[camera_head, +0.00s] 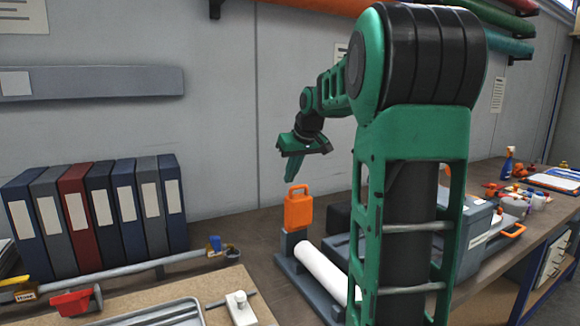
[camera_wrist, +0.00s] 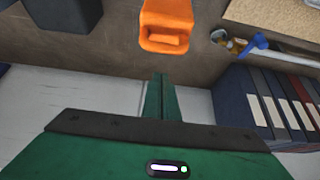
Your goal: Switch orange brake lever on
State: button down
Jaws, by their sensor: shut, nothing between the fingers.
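The orange brake lever (camera_head: 298,209) stands upright on a grey base (camera_head: 292,243) on the workbench, in the middle of the head view. It has a loop-shaped handle at its top. In the wrist view the orange lever (camera_wrist: 167,25) is at the top middle, seen from above. My gripper (camera_head: 293,181) is above and just behind the lever in the head view, its green fingers pointing down. In the wrist view the closed fingers (camera_wrist: 160,85) lie just below the lever, with a gap between. They hold nothing.
A white roll (camera_head: 322,270) lies right of the lever's base. Several binders (camera_head: 95,215) stand at left against the wall. A rail (camera_head: 130,270) with coloured parts runs in front of them. A grey case (camera_head: 480,240) and small bottles sit at right.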

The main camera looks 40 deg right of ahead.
aim_at(296, 196)
jog(key=shift+s+a+r, duration=0.1)
jog(key=shift+s, duration=0.35)
jog(key=shift+s+a+r, duration=0.1)
jog(key=shift+s, duration=0.35)
jog(key=shift+s+a+f, duration=0.1)
jog(key=shift+s+f, duration=0.05)
jog(key=shift+s, duration=0.3)
jog(key=shift+s+a+f, duration=0.1)
jog(key=shift+s, duration=0.3)
jog(key=shift+s, duration=0.1)
